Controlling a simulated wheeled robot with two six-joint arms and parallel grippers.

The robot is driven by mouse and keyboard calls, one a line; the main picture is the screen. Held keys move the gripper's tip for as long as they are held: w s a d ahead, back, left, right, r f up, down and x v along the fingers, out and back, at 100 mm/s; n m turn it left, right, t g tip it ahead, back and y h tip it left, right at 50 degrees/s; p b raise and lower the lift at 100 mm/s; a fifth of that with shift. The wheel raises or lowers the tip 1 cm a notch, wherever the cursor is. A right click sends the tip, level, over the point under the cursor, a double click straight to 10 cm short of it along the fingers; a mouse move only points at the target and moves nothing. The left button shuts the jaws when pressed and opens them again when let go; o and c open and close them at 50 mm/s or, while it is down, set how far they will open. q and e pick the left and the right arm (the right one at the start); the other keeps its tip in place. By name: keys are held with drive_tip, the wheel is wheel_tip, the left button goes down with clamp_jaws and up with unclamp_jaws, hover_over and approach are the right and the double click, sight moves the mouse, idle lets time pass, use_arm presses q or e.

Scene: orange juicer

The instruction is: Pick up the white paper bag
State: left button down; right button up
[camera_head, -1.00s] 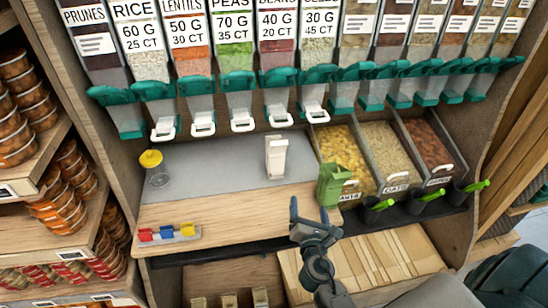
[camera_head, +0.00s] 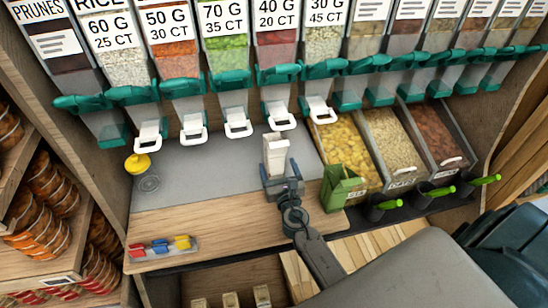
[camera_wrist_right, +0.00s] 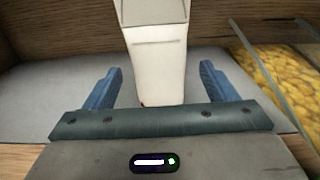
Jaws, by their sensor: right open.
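The white paper bag (camera_head: 277,154) stands upright on the grey part of the counter in the head view. In the right wrist view the bag (camera_wrist_right: 158,66) rises straight ahead, between the two blue fingers. My right gripper (camera_head: 281,181) is open in front of the bag, its fingers (camera_wrist_right: 158,85) to either side with a gap on both sides. The lower front of the bag is partly hidden by the gripper in the head view. My left gripper is not in view.
A green bag (camera_head: 341,187) stands to the right of my gripper, before the pasta bin (camera_head: 345,150). A yellow-lidded jar (camera_head: 142,170) and coloured clips (camera_head: 161,246) are at the left. Dispensers with white handles (camera_head: 280,117) hang behind.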

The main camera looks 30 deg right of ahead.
drive_tip(key=shift+w+d, duration=0.1)
drive_tip(key=shift+w, duration=0.35)
drive_tip(key=x, duration=0.4)
drive_tip(key=shift+w+d+f, duration=0.1)
drive_tip(key=shift+w+f, duration=0.2)
drive_tip(key=shift+w, duration=0.05)
drive_tip(key=shift+s, duration=0.1)
drive_tip(key=shift+c, duration=1.3)
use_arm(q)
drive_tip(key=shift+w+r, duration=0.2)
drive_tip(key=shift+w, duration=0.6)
use_arm(e)
drive_tip(key=c, duration=0.9)
drive_tip(key=shift+o, duration=0.2)
drive_tip(key=shift+r, duration=0.1)
